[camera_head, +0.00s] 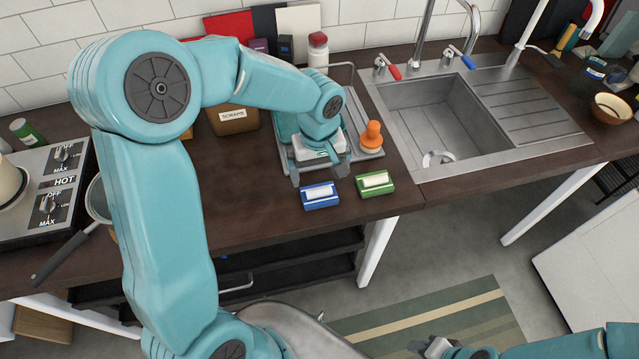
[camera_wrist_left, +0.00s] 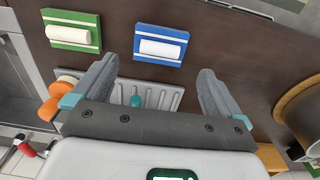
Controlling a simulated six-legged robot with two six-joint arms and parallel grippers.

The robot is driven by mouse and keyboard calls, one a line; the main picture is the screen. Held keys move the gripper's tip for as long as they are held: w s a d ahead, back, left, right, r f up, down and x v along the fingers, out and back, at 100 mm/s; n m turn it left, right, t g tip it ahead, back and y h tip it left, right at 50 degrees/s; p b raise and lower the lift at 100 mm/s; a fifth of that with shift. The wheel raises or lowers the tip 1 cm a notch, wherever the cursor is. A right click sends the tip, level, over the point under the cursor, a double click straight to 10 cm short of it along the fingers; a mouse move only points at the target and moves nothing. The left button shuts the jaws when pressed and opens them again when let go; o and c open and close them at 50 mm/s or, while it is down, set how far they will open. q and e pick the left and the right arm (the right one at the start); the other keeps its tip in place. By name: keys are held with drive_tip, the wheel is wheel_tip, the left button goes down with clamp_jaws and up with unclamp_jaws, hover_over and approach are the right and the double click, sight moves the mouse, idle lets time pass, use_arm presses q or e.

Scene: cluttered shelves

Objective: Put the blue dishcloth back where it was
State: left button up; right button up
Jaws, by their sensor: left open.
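A small flat blue item (camera_head: 320,196) with a white roll-like piece on top lies near the counter's front edge; it also shows in the left wrist view (camera_wrist_left: 161,56). I cannot tell whether the blue dishcloth is this item. My left gripper (camera_head: 318,178) is open and empty, pointing down just behind the blue item. In the wrist view the fingers (camera_wrist_left: 158,68) stand wide apart, with the blue item beyond the tips. My right gripper (camera_head: 430,347) is partly visible at the bottom edge, away from the counter; its jaws are unclear.
A matching green item (camera_head: 375,183) lies right of the blue one. The sink (camera_head: 430,115) is to the right, a scraps box (camera_head: 232,118) to the left.

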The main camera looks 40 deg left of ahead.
use_arm(q)
wheel_tip(320, 180, up, 4)
drive_tip(key=shift+s, duration=0.15)
idle(0.6)
